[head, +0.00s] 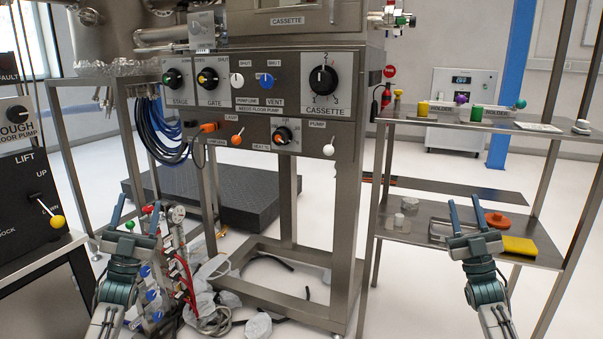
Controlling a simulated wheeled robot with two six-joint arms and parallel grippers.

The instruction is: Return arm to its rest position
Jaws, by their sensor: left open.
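My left gripper (137,204) is at the lower left, fingers pointing up and spread, with nothing held between them. It is in front of the valves and hoses low on the frame. My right gripper (463,201) is at the lower right, fingers pointing up and apart, also empty. It shows in front of the lower shelf (400,225) of the rack. Both forearms rise from the bottom edge, at about the same height in the picture. Whether either gripper touches anything behind it cannot be told for sure; no contact shows.
The chamber's control panel (298,85) with knobs stands in the middle. A black box with a yellow-tipped lift lever (57,221) is at the left edge. Right of centre, the rack's upper shelf (450,123) holds small parts. The floor between the arms, right of the frame, looks clear.

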